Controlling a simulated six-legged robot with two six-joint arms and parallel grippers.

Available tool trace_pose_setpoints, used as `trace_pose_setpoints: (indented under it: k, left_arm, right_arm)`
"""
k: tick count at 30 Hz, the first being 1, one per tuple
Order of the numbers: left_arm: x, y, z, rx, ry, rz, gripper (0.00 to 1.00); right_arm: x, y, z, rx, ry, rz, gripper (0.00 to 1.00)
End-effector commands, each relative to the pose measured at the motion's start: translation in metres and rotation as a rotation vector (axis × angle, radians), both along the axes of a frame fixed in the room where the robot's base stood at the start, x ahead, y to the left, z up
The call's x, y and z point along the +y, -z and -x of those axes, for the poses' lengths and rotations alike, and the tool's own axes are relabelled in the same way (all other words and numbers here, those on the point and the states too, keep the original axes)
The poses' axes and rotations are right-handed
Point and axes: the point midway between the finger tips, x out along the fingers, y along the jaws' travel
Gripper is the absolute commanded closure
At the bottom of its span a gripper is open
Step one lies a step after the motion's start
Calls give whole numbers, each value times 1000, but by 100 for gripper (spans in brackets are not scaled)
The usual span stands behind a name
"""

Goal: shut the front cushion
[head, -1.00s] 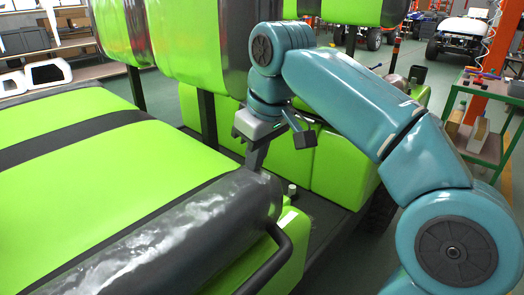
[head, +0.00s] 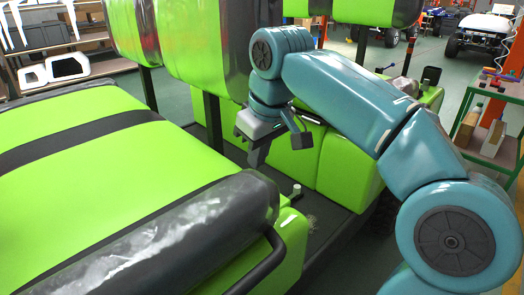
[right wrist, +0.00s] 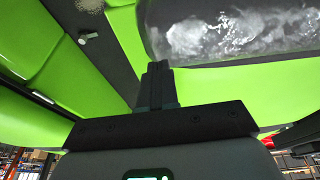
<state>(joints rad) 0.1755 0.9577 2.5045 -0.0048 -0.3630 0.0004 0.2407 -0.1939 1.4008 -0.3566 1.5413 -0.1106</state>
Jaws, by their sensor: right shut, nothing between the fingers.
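The cushion (head: 95,190) in the foreground of the head view is lime green with dark bands and a scuffed, glossy dark front edge. It lies nearly flat over a green seat base (head: 292,235). Its dark edge also shows at the upper right of the right wrist view (right wrist: 235,35). The shut fingers also show in the right wrist view (right wrist: 158,80). My left gripper is out of view.
Green and dark backrests (head: 200,50) on dark posts stand behind the cushion. A black handrail (head: 262,262) curves beside the seat base. A dark floor gap (head: 315,215) separates it from other green panels (head: 345,175). A green-framed trolley (head: 490,125) stands at the right.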

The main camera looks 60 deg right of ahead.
Motion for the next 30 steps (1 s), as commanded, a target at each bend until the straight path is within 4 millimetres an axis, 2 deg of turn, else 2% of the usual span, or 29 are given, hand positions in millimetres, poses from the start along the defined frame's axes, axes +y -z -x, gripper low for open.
trace_pose_setpoints:
  k: [1,3,15,21,30]
  left_arm:
    - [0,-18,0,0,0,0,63]
    - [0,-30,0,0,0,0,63]
    - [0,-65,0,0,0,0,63]
    - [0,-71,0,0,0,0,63]
    - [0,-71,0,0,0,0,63]
  right_arm:
    - [0,-19,-2,-6,0,2,100]
    - [0,-30,-4,-12,0,5,100]
    - [-1,-106,17,-22,0,7,100]
    - [-1,-119,22,-20,0,6,100]
    - [-1,-119,24,-21,0,6,100]
